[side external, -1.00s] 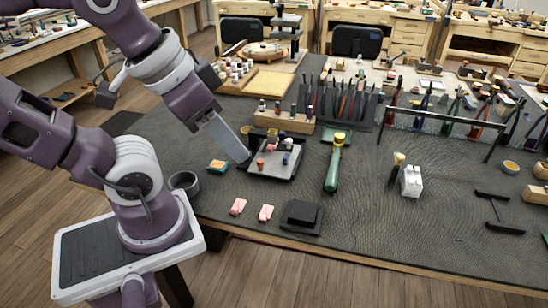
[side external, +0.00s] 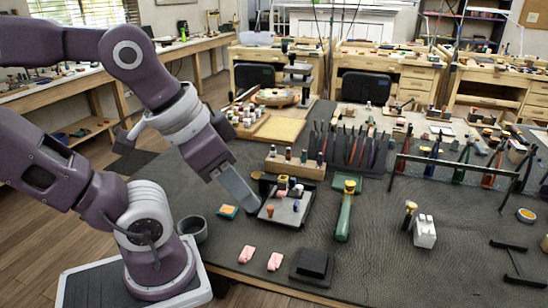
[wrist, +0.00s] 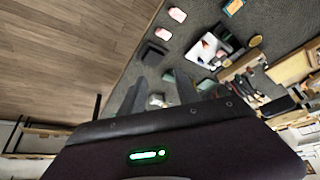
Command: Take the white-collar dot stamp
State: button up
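A dark tray (side external: 287,219) on the bench holds several small stamps, among them an orange-red one (side external: 270,211) and a dark blue one (side external: 296,207). The tray also shows in the wrist view (wrist: 201,62). The stamps are too small to tell which has the white collar. Behind the tray, a wooden rack (side external: 294,168) holds several upright stamps or punches. My gripper (side external: 252,204) points down at the tray's left edge and hides part of it. In the wrist view its two fingers stand apart, with nothing visible held between them.
A green-handled tool (side external: 343,218) lies right of the tray. An orange-and-teal block (side external: 228,211) and a grey round cup (side external: 193,228) are to the left. Two pink blocks (side external: 275,261) and a black block (side external: 312,264) lie in front. The mat at front right is mostly clear.

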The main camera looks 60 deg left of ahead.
jog(key=shift+o, duration=0.3)
jog(key=w+a+r+n+g, duration=0.1)
jog(key=w+a+r+n, duration=0.1)
jog(key=w+a+n, duration=0.3)
jog(key=w+a+r+n+g, duration=0.1)
jog(key=w+a+r+n, duration=0.2)
jog(key=w, duration=0.5)
jog(key=n+g, duration=0.4)
jog(key=n, duration=1.5)
send_over(272, 146)
notch_tip(272, 146, down, 14)
jog(key=shift+f, duration=0.1)
jog(key=f, duration=0.6)
jog(key=shift+a+f, duration=0.25)
jog(key=shift+f, duration=0.4)
grip_shut()
